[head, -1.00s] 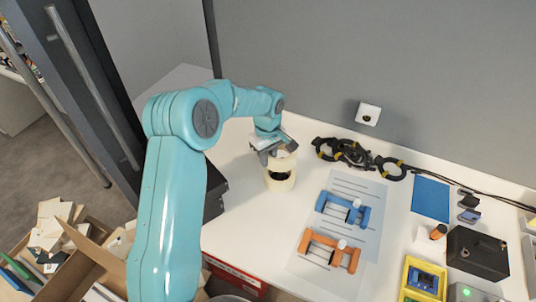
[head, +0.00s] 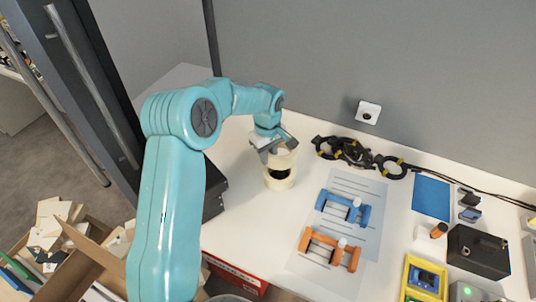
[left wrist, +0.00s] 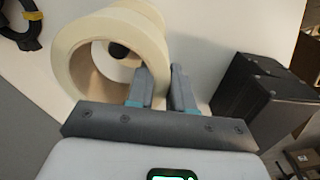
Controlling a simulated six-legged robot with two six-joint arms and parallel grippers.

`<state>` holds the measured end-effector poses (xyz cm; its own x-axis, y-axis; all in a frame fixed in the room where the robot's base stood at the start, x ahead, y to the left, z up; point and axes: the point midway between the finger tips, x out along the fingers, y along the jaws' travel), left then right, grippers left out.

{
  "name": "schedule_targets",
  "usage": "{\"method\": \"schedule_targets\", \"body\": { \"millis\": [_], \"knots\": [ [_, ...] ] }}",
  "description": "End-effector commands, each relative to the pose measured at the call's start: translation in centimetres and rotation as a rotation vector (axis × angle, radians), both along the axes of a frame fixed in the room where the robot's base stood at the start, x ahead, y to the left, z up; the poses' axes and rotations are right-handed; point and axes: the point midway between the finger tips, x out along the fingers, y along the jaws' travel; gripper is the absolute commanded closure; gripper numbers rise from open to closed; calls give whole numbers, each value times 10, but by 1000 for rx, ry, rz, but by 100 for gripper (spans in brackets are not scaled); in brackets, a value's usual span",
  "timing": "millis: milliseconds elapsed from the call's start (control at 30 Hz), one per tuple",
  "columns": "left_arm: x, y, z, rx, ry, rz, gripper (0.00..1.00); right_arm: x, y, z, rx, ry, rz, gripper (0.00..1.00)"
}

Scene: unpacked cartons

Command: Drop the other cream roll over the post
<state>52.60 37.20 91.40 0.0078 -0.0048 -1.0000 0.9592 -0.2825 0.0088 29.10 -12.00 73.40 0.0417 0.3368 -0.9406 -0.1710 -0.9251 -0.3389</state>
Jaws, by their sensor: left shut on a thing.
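My left gripper (head: 273,148) is shut on a cream roll (head: 284,157) by its wall. In the left wrist view the held roll (left wrist: 70,55) is a wide, open ring, with the gripper's fingers (left wrist: 160,88) at its right side. A second cream roll (head: 279,184) stands on the white table just below the held one. Part of it shows behind the held roll in the left wrist view. Its opening looks dark. A dark round end, perhaps the post (left wrist: 118,50), shows through the held ring; the rest of it is hidden. My right gripper is not in view.
Black cable coils (head: 345,152) lie right of the rolls. A printed sheet (head: 352,185) carries a blue holder (head: 343,207) and an orange holder (head: 330,249). A black box (head: 478,251) and yellow tray (head: 425,278) stand at right. Bare table surrounds the rolls.

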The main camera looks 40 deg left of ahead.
Motion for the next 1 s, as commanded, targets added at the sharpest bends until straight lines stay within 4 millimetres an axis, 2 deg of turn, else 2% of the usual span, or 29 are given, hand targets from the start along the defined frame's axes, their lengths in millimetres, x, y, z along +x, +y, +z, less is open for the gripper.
{"method": "schedule_targets", "body": {
  "millis": [1000],
  "knots": [
    [0,0,-39,1,0,0,100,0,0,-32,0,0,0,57]
  ]
}}
